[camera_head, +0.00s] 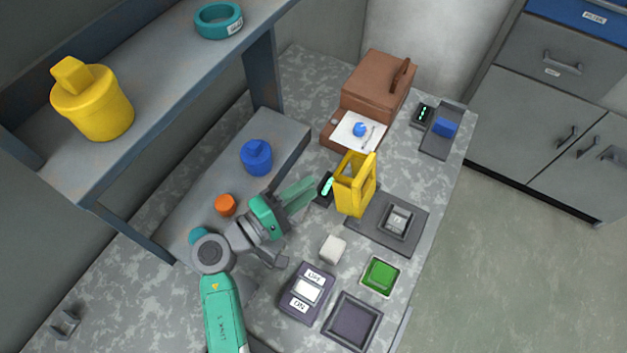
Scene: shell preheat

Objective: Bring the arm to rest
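My green and grey arm (222,310) rises from the bottom of the view and bends right over the worktop. My gripper (314,188) points to the upper right, with its pale green fingers close together in this view. Whether a gap lies between the fingertips is too small to tell. I see nothing clearly held.
A brown box (376,85) stands at the back. A grey plate (412,237), white cube (333,249), green block (380,275), labelled switch box (306,293) and dark tray (352,322) lie right of the arm. A blue jar (256,157) and orange piece (225,205) sit left, below a shelf (160,75).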

